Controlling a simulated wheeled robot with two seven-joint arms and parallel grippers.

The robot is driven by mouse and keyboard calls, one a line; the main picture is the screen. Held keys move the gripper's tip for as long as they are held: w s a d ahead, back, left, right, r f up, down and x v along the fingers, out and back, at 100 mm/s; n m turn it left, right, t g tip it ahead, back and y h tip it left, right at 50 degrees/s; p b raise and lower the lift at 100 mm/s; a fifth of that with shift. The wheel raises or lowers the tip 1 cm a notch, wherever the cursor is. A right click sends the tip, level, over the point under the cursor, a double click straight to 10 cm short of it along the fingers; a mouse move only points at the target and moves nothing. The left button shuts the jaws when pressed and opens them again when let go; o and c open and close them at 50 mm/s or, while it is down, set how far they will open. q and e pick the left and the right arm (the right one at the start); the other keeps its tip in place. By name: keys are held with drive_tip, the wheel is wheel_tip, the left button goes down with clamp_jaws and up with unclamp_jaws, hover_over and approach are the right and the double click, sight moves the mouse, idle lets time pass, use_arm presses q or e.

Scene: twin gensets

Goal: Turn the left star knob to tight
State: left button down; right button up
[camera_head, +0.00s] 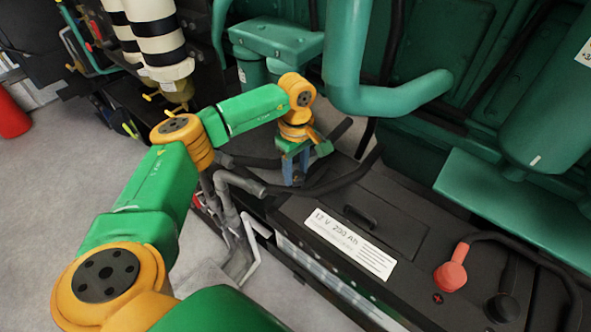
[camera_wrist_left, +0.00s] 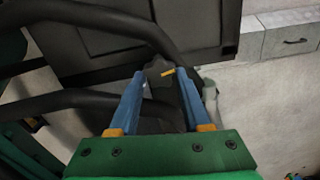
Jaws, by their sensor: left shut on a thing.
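The left star knob (camera_wrist_left: 157,77) is a small dark, lobed knob with a yellow pointer mark, seen between the fingertips in the left wrist view. My left gripper (camera_wrist_left: 160,74) has its two blue fingers on either side of it and is shut on it. In the head view my left gripper (camera_head: 294,180) points down beside the black battery box, among dark hoses. The knob cannot be made out there. Which setting the yellow mark points to cannot be read. My right gripper is not in view.
A black battery box (camera_head: 400,225) with a white label (camera_head: 350,243) and a red terminal cap (camera_head: 450,275) lies to the right. Dark hoses (camera_head: 335,180) run close around the gripper. A green pipe (camera_head: 395,95) hangs behind. Grey floor (camera_head: 60,190) is clear at left.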

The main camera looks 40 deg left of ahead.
sight(296, 175)
use_arm(q)
drive_tip(key=shift+m, duration=1.1)
drive_tip(key=shift+c, duration=1.8)
unclamp_jaws()
drive_tip(key=shift+d, duration=0.1)
wheel_tip(296, 175, up, 7)
drive_tip(key=shift+r, duration=0.1)
